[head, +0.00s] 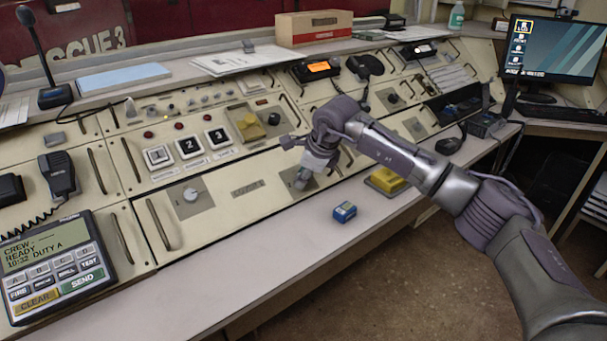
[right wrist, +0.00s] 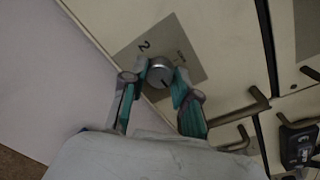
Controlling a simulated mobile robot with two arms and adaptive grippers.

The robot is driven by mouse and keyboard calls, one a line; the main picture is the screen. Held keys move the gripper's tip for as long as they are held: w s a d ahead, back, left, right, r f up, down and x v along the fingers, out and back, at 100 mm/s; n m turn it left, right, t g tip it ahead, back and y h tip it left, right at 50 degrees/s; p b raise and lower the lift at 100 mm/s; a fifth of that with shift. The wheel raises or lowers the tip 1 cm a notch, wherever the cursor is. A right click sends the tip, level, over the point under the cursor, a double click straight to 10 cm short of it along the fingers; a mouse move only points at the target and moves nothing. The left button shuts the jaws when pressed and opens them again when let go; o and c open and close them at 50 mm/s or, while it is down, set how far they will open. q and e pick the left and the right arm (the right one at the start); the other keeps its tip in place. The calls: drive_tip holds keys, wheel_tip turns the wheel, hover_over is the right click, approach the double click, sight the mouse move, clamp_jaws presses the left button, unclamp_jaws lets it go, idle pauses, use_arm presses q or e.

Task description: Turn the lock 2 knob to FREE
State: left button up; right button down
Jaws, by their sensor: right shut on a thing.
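The lock 2 knob (right wrist: 159,71) is a round silver knob on a grey plate (right wrist: 191,62) marked 2, seen in the right wrist view. A dark line shows on its face. Other lettering on the plate is too blurred to read, so I cannot tell its setting. My right gripper (head: 304,176) is at this knob on the sloping console front, with one finger on each side, shut on it. In the head view the gripper mostly hides the knob. My left gripper is not in view.
A similar knob (head: 191,195) sits further left on the console. Console handles (right wrist: 246,107) stick out near my right gripper. A keypad unit (head: 58,262) stands at the front left.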

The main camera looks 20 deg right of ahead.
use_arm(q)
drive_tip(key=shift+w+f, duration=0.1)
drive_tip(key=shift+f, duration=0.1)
use_arm(e)
drive_tip(key=shift+r+m, duration=0.1)
drive_tip(key=shift+m, duration=0.5)
